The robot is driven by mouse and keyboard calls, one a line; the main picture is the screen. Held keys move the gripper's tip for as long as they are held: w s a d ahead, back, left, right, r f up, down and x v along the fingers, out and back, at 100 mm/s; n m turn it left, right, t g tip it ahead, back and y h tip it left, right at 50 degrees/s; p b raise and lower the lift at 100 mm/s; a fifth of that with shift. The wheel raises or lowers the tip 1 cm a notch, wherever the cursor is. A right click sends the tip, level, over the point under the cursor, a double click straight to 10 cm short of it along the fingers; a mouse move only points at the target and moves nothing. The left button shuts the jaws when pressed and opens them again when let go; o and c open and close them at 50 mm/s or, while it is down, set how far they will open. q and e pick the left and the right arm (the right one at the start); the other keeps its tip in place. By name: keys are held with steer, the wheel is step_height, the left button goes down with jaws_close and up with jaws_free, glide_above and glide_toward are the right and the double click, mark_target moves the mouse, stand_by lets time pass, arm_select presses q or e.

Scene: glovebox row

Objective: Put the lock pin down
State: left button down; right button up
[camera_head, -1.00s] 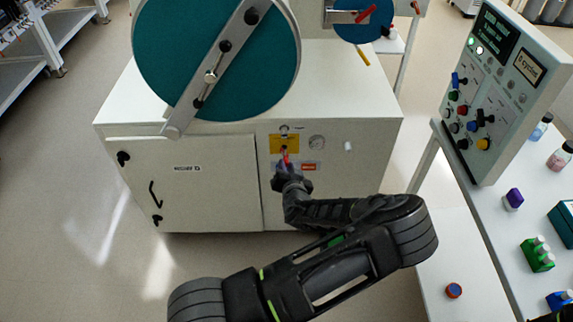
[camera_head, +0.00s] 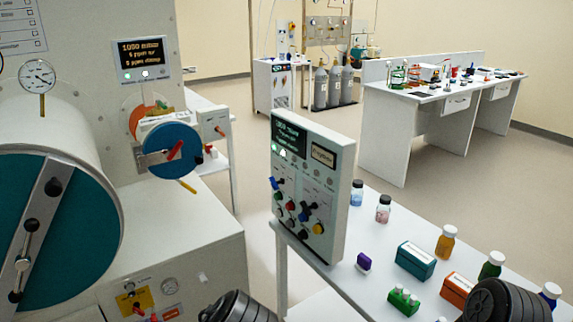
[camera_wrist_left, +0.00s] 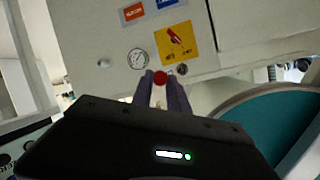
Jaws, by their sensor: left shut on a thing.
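The lock pin shows as a round red end (camera_wrist_left: 160,78) between the fingertips of my left gripper (camera_wrist_left: 162,80) in the left wrist view. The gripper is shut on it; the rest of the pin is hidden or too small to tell. The pin is in front of the cabinet's pale front, near the yellow plate (camera_wrist_left: 173,43) with a red drawing. I cannot tell whether it touches the cabinet. In the head view the yellow plate (camera_head: 145,297) is at the bottom left, and the left gripper is not clearly visible. My right gripper is not in view.
The teal round door (camera_head: 75,235) with its metal bar is at the left. A control panel (camera_head: 312,190) stands on the white side table (camera_head: 345,270).

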arm_select(q)
steer(key=w+d+r+m+t+h, duration=0.1)
steer(key=w+d+r+m+h, duration=0.1)
steer(key=d+r, duration=0.7)
steer(key=w+d+r+m+t+h, duration=0.1)
steer(key=d+r+m+h, duration=0.3)
steer(key=d+r, duration=0.5)
steer(key=shift+w+d+r+h, duration=0.4)
steer(key=shift+w+d+h, duration=0.2)
steer(key=shift+w+d, duration=0.25)
steer(key=shift+s, duration=0.15)
steer(key=v, duration=0.4)
steer(key=shift+r, duration=0.25)
steer(key=shift+d, duration=0.1)
